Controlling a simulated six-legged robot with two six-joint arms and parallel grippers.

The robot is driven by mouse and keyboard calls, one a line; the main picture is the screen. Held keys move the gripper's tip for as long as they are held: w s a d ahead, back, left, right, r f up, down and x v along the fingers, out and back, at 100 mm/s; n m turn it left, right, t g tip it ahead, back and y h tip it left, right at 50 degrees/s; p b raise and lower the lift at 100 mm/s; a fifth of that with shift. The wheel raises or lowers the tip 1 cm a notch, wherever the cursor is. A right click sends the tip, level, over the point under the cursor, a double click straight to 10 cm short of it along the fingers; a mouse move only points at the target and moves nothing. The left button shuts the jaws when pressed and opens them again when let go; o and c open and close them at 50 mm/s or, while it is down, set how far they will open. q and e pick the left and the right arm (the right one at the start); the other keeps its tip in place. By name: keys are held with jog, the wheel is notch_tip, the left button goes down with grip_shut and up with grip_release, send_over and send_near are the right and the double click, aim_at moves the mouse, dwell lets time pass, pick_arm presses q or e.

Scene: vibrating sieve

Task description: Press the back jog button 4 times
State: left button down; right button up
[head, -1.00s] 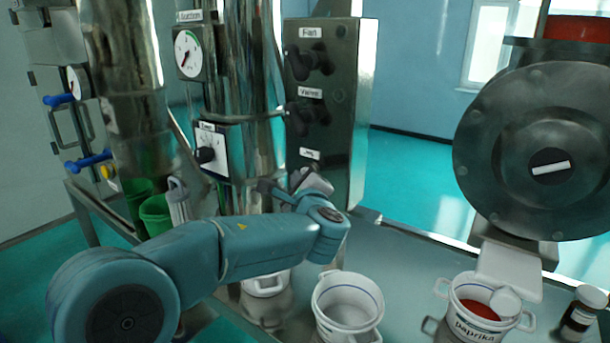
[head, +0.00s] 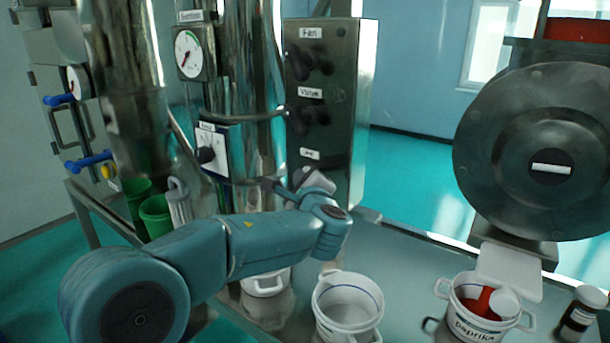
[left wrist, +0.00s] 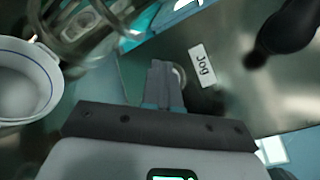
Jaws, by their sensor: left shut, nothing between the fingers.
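The steel control box (head: 346,100) stands in the middle of the head view, with a small label (head: 309,154) low on its face. In the left wrist view the label reads "Jog" (left wrist: 202,66). A pale round rim (left wrist: 179,75), seemingly the jog button, shows beside the label, partly hidden behind my fingers. My left gripper (head: 300,179) is at the lower part of the box. Its fingers (left wrist: 160,68) are shut with nothing between them, and their tips are close to the rim. I cannot tell whether they touch it. My right gripper is out of view.
Two black knobs, fan (head: 308,62) and valve (head: 308,112), stick out above. A large round drum cover (head: 500,150) is at right, above a paprika bucket (head: 470,325) with red powder. A white bucket (head: 324,313) and a dark jar (head: 578,318) stand on the bench.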

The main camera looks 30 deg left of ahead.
pick_arm(q)
jog(key=shift+s+b, duration=0.8)
jog(key=shift+s, duration=0.15)
jog(key=s+b, duration=0.2)
jog(key=s, duration=0.1)
jog(key=s+b, duration=0.1)
jog(key=s, duration=0.1)
jog(key=shift+a, duration=0.25)
dwell(0.6)
